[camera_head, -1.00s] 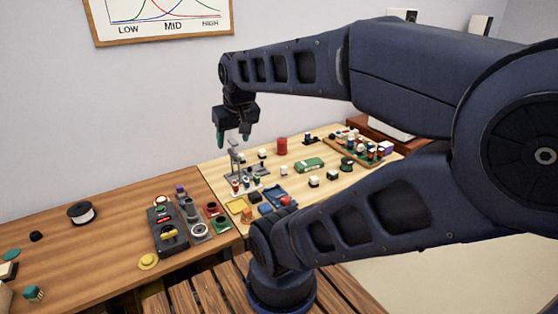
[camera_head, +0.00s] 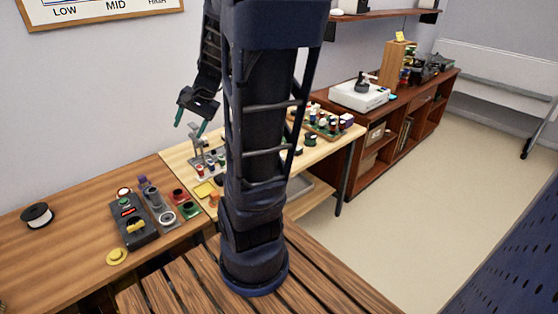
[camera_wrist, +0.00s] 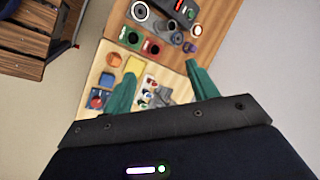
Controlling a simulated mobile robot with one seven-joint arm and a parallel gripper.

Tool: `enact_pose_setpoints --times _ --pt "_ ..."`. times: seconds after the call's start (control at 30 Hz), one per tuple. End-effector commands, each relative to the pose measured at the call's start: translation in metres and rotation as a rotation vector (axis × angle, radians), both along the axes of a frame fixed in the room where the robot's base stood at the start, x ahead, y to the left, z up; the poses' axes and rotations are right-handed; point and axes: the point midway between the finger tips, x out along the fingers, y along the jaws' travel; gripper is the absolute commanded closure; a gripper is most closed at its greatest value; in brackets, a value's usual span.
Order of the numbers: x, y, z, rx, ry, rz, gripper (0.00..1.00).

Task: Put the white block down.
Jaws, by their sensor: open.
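My gripper (camera_head: 190,122) is open, with two green fingers apart above the back part of the light wooden table. In the wrist view my gripper (camera_wrist: 160,75) has nothing between its fingertips but the table beyond. No white block is in its jaws. A small whitish block (camera_head: 297,151) shows just right of my arm on the light table, partly hidden, and I cannot tell whether it is the white block of the task. My upright arm hides the middle of that table.
A yellow tray (camera_head: 204,189) lies left of my arm. A shelf unit (camera_head: 383,165) stands at right, with open floor beside it.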

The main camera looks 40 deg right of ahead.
Motion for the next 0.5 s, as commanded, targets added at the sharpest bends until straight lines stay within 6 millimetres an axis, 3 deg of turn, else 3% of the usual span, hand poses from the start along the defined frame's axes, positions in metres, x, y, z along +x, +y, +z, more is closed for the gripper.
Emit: enact_pose_setpoints --times 0.27,0.5 --pt "0.044 -0.049 -0.034 0.273 0.082 -0.383 0.42" --pt "0.073 -0.11 -0.07 0.49 0.127 -0.735 0.42"
